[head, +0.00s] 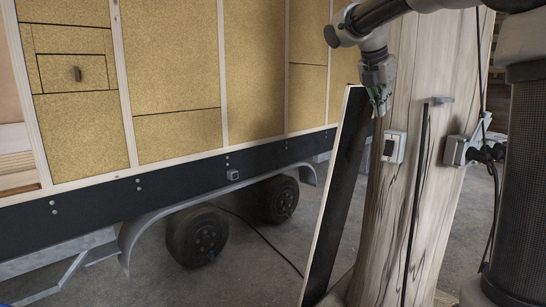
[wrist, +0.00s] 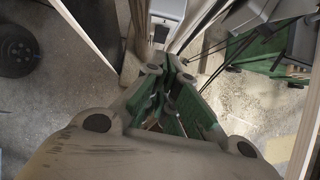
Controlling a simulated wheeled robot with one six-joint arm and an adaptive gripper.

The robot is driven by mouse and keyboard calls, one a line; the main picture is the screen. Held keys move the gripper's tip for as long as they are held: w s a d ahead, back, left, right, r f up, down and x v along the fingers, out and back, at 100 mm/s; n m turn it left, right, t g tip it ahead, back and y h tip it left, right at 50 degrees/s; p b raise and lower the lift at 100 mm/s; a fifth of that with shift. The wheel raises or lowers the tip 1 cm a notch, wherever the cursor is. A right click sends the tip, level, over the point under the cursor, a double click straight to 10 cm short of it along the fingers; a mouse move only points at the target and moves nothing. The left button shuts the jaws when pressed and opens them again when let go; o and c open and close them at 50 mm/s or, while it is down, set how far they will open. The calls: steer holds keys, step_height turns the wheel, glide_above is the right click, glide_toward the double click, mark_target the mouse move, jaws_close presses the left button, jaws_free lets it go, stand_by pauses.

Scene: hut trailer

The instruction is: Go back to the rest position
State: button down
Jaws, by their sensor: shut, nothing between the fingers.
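My gripper (head: 379,108) hangs at the end of my arm in the upper right of the head view, pointing down in front of a wooden post (head: 384,230). In the wrist view my gripper (wrist: 172,62) has its green-padded fingers together at the tips, with nothing held between them. A switch box (head: 394,147) on the post is just below and to the right of the fingers in the head view. It also shows in the wrist view as a pale box (wrist: 166,12) beyond the fingertips. I cannot tell whether the fingers touch anything.
A dark panel with a pale edge (head: 337,200) leans left of the post. A grey socket box (head: 457,151) with cables sits right of it. The trailer (head: 180,185) with wheels (head: 197,236) stands at left. Bare concrete floor (head: 250,262) lies between.

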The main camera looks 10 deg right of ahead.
steer(key=s+a+f+m+y, duration=0.2)
steer(key=s+f+m, duration=0.3)
steer(key=f+m, duration=0.45)
steer(key=s+f+m+y, duration=0.1)
steer(key=s+f+m, duration=0.3)
steer(key=s+m, duration=0.3)
steer(key=s+a+f+m+y, duration=0.1)
steer(key=s+f+m, duration=0.3)
steer(key=s, duration=1.3)
steer(key=shift+s+a+m+t+y, duration=0.3)
steer(key=shift+s+m+y, duration=0.1)
steer(key=shift+m, duration=1.75)
steer(key=shift+f, duration=0.1)
